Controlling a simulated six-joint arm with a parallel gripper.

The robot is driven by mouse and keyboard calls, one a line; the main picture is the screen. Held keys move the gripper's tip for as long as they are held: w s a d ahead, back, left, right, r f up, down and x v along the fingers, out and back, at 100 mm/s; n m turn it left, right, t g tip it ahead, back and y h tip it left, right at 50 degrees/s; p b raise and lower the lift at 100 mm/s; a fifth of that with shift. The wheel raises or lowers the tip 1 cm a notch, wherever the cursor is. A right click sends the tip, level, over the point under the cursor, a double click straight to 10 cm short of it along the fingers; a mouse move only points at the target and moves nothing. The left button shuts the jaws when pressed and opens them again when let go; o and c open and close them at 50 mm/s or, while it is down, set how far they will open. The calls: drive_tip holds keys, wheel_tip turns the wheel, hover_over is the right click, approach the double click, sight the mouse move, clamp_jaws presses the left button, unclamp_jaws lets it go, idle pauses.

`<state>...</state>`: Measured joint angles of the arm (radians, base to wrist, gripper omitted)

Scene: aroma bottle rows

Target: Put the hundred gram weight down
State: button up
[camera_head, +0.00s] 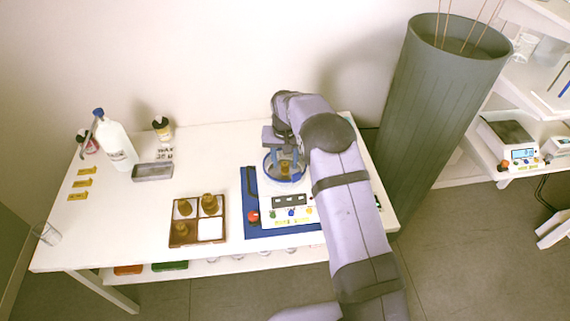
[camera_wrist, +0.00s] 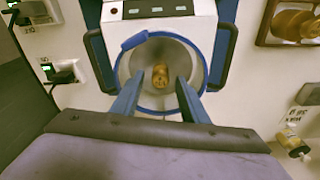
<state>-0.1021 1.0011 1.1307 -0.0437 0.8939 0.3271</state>
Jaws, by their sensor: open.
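A small brass weight (camera_wrist: 160,78), the likely hundred gram weight, stands on the round pan of the balance (camera_wrist: 160,8), inside the blue ring (camera_wrist: 135,42). In the head view the weight (camera_head: 285,168) shows inside the ring, partly blocked by my gripper. My gripper (camera_wrist: 160,80) is open over the pan, with one blue finger on each side of the weight. Gaps show between the fingers and the weight in the wrist view. Whether the weight's base fully rests on the pan is hard to tell.
A brown tray (camera_head: 173,221) with brass weights and one white empty-looking compartment (camera_head: 210,229) stands left of the balance. A white bottle (camera_head: 115,145), a grey dish (camera_head: 152,172) and a glass (camera_head: 46,234) stand farther left. A tall grey-green bin (camera_head: 435,110) stands to the right.

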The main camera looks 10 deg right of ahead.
sight(285, 175)
wheel_tip(285, 175, up, 10)
drive_tip(key=s+b, duration=0.1)
drive_tip(key=b, duration=0.1)
drive_tip(key=shift+s+a+r, duration=0.15)
drive_tip(key=shift+r, duration=0.1)
drive_tip(key=s+d+f+n, duration=0.1)
drive_tip(key=s+d, duration=0.1)
drive_tip(key=s, duration=1.5)
drive_tip(key=s+d+f+n+g, duration=0.1)
drive_tip(key=s+d+f, duration=0.1)
drive_tip(key=s, duration=1.4)
drive_tip(key=shift+s+d+f, duration=0.3)
drive_tip(key=shift+s+d, duration=0.1)
drive_tip(key=shift+d, duration=0.25)
